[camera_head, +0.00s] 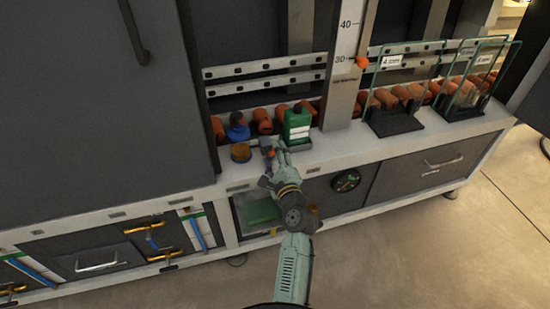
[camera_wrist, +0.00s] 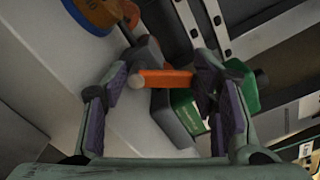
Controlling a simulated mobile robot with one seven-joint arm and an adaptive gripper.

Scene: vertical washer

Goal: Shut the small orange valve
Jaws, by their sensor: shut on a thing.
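The small orange valve (camera_wrist: 165,78) shows in the wrist view as a short orange bar handle with a pale round end. It lies crosswise between the two fingers of my gripper (camera_wrist: 160,82). The fingers are closed in on it from both sides. In the head view my gripper (camera_head: 269,155) is at the counter's front part, and a small bit of the orange valve (camera_head: 270,151) shows at its fingertips. The valve's body is mostly hidden by the gripper.
Glass panels (camera_head: 405,85) stand farther right.

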